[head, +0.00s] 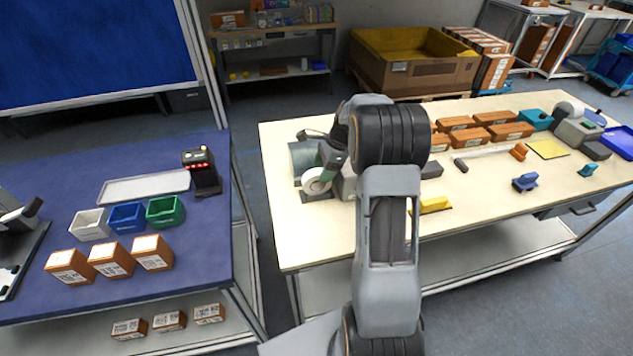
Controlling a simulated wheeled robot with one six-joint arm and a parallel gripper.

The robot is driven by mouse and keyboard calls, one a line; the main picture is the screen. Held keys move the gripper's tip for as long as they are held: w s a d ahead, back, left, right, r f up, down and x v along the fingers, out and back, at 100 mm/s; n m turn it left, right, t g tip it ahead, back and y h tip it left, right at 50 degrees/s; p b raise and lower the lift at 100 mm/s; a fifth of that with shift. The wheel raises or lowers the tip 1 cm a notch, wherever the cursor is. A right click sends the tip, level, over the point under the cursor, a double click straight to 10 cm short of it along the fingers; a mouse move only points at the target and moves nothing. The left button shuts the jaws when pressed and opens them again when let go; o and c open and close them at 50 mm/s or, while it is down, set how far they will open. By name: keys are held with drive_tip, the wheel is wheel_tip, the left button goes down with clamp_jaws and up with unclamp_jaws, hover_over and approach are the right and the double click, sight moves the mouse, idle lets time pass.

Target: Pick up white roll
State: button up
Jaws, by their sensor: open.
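A white roll (317,182) with a grey core sits near the left end of the cream table (290,237), close against dark grey equipment. My gripper (326,166) is just above and beside it, near its upper right edge. The jaws are open and appear empty. My arm hides part of this area, and I cannot tell whether a fingertip touches the roll. Another whitish roll (570,109) is on a grey device at the far right of the same table.
Several brown boxes (505,131) stand behind my arm, and a yellow block (433,206) lies to its right. A blue table (205,262) on the left holds white, blue and green bins (165,211) and a black scanner-like device (202,171). A floor gap separates the tables.

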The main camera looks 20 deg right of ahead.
sight(316, 180)
drive_tip(key=shift+p+x, duration=0.6)
drive_tip(key=shift+x, duration=2.15)
drive_tip(key=shift+w, duration=0.15)
drive_tip(key=shift+c, duration=0.2)
drive_tip(key=c, duration=1)
